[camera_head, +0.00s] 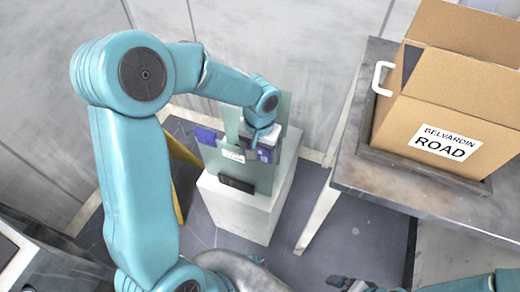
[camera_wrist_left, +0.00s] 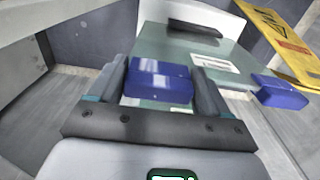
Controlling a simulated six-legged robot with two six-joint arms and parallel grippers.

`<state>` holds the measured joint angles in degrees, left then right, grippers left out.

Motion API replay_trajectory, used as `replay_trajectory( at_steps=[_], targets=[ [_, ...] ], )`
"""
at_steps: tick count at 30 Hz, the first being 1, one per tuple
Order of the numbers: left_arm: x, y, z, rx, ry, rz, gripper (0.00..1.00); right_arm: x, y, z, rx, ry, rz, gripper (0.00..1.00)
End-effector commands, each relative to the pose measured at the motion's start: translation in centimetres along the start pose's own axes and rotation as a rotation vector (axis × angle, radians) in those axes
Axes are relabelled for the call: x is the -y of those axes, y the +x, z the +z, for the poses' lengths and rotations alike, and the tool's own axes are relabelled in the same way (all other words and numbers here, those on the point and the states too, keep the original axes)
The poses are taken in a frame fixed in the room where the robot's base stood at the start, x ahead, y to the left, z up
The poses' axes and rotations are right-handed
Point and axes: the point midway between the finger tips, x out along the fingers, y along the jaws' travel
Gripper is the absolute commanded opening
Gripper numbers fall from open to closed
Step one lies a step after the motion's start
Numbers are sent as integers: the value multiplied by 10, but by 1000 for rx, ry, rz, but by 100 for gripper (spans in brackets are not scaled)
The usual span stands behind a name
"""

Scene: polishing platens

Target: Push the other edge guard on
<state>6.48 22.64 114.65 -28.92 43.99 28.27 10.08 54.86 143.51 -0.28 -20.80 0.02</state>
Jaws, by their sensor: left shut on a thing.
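A greenish glass pane (camera_head: 262,180) stands upright on a white pedestal (camera_head: 245,215); it also shows in the wrist view (camera_wrist_left: 185,50). One blue edge guard (camera_head: 207,136) sits on its left edge in the head view, and at the right in the wrist view (camera_wrist_left: 280,92). The other blue edge guard (camera_wrist_left: 158,80) is between the fingers of my left gripper (camera_wrist_left: 160,92), which is shut on it. In the head view my left gripper (camera_head: 256,148) is at the pane's right side. How far this guard sits over the edge is hidden. My right gripper (camera_head: 348,284) shows only partly at the bottom.
A black holder (camera_head: 237,184) is at the pane's foot, with a white label (camera_head: 233,155) above it. A yellow sign (camera_wrist_left: 290,45) stands beside the pedestal. A cardboard box (camera_head: 450,110) stands on a table (camera_head: 365,185) at the right. Dark floor lies between table and pedestal.

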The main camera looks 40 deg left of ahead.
Motion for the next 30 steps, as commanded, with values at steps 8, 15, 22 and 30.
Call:
replay_trajectory(
  at_steps=[8,15,22,30],
  targets=[
    [0,0,0,0,0,0,49,0,0,0,0,0,0,100],
    [0,1,0,0,0,0,49,0,1,0,0,0,0,100],
    [0,1,0,0,0,0,49,0,1,0,0,0,0,100],
    [0,1,0,1,0,0,100,0,1,0,0,0,0,100]
  ],
)
